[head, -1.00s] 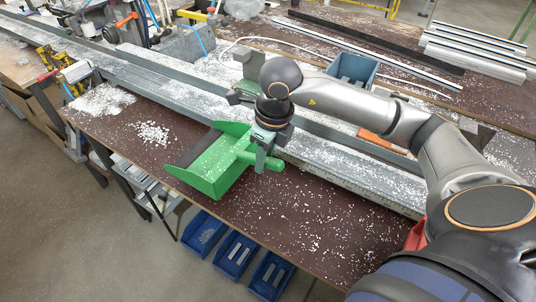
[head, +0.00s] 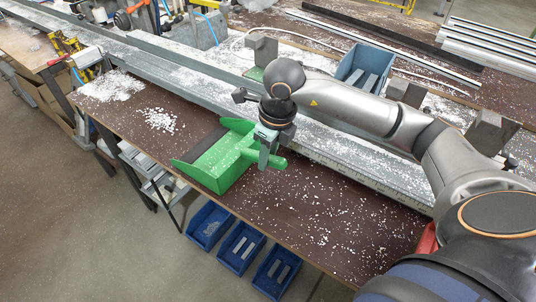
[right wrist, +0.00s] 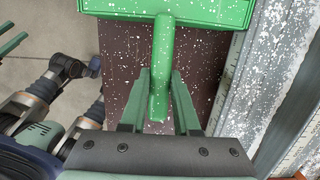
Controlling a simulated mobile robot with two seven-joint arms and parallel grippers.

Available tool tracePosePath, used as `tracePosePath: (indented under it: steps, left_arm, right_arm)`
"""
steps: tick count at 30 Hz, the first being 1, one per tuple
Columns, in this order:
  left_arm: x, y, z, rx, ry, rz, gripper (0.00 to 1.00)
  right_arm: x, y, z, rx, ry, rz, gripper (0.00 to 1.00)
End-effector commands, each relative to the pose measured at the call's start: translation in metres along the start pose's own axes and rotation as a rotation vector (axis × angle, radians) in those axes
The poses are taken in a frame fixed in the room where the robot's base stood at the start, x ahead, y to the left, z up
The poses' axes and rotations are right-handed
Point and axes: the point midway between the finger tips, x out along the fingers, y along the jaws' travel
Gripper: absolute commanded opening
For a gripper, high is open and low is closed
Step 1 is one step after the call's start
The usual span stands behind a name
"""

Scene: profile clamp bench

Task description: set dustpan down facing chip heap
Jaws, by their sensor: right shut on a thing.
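The green dustpan (head: 213,164) is low over or on the brown bench; I cannot tell if its base touches. Its dark-lipped open side faces up-left, towards the white chip heap (head: 159,119), with bare bench between. My right gripper (head: 267,158) is shut on the dustpan's handle. In the right wrist view the handle (right wrist: 161,75) lies between my fingers (right wrist: 158,105), with the pan (right wrist: 190,10) ahead of them. My left gripper is not in the head view.
A white pile (head: 110,87) lies at the bench's left end. A long metal rail (head: 205,90) runs behind the dustpan. Blue bins (head: 238,250) stand below the bench's front edge. Scattered chips cover the brown top (head: 330,215) to the right.

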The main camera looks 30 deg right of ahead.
Motion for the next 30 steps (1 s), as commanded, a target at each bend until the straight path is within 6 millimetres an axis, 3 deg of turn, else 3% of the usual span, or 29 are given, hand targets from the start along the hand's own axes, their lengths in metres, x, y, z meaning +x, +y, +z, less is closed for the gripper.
tracePosePath:
  steps: [2,3,12,17,27,30]
  left_arm:
    - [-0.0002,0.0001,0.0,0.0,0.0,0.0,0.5]
    - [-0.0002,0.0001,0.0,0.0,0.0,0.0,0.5]
    - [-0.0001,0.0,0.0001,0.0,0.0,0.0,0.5]
    - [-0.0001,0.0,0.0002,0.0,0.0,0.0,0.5]
    - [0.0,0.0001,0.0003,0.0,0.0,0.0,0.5]
    - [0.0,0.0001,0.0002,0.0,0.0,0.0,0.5]
  right_arm:
    - [-0.0016,-0.0002,0.0014,0.0,-0.006,-0.001,0.0]
    - [-0.0016,-0.0002,0.0014,0.0,-0.006,-0.001,0.31]
    - [-0.0006,-0.0002,0.0004,0.0,-0.002,0.0,0.65]
    - [-0.0003,-0.0002,0.0001,0.0,-0.001,0.0,0.65]
    - [0.0005,-0.0001,-0.0006,0.0,0.002,0.0,1.0]
    - [0.0002,-0.0001,-0.0004,0.0,0.001,0.0,1.0]
